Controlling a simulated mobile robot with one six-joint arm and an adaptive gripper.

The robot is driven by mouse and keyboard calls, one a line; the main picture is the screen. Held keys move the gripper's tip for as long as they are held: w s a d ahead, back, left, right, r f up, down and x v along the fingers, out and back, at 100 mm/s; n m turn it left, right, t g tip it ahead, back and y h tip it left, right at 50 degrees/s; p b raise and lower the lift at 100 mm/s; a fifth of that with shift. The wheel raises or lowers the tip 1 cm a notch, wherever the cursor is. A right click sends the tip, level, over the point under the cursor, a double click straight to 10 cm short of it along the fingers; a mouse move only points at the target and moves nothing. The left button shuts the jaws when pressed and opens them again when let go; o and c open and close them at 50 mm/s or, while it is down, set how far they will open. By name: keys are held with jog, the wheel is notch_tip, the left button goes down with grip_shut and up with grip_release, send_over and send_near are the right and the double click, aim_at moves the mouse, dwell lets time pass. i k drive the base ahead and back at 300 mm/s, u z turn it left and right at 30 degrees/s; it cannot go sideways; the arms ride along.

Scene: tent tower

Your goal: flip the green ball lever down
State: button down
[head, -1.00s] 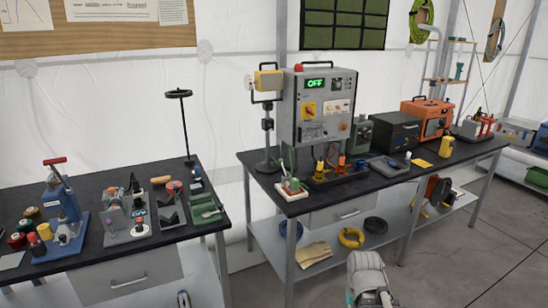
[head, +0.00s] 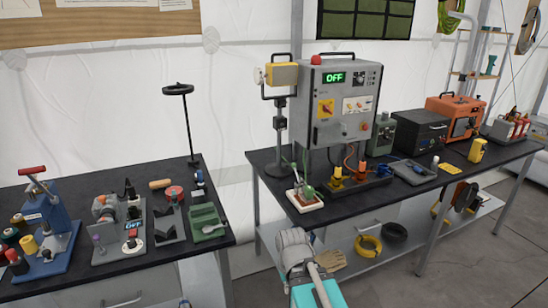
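A small green part (head: 308,191) stands on a white tray-like base with a red-brown edge (head: 305,203), at the front left corner of the right bench in the head view. It looks like the green lever, but it is too small to tell a ball or which way it points. My arm reaches up from the bottom middle of the head view, with a grey link and a teal band, in front of the right bench. My gripper's fingers do not show.
The right bench (head: 345,208) carries a grey control box (head: 345,130) reading OFF, yellow and orange connectors (head: 350,176), and an orange case (head: 455,117). The left bench (head: 105,262) holds a blue press (head: 58,222) and small fixtures. A floor gap separates the benches.

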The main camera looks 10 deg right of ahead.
aim_at(293, 166)
jog(key=z, duration=0.15)
jog(key=i, duration=0.9)
jog(key=z, duration=0.65)
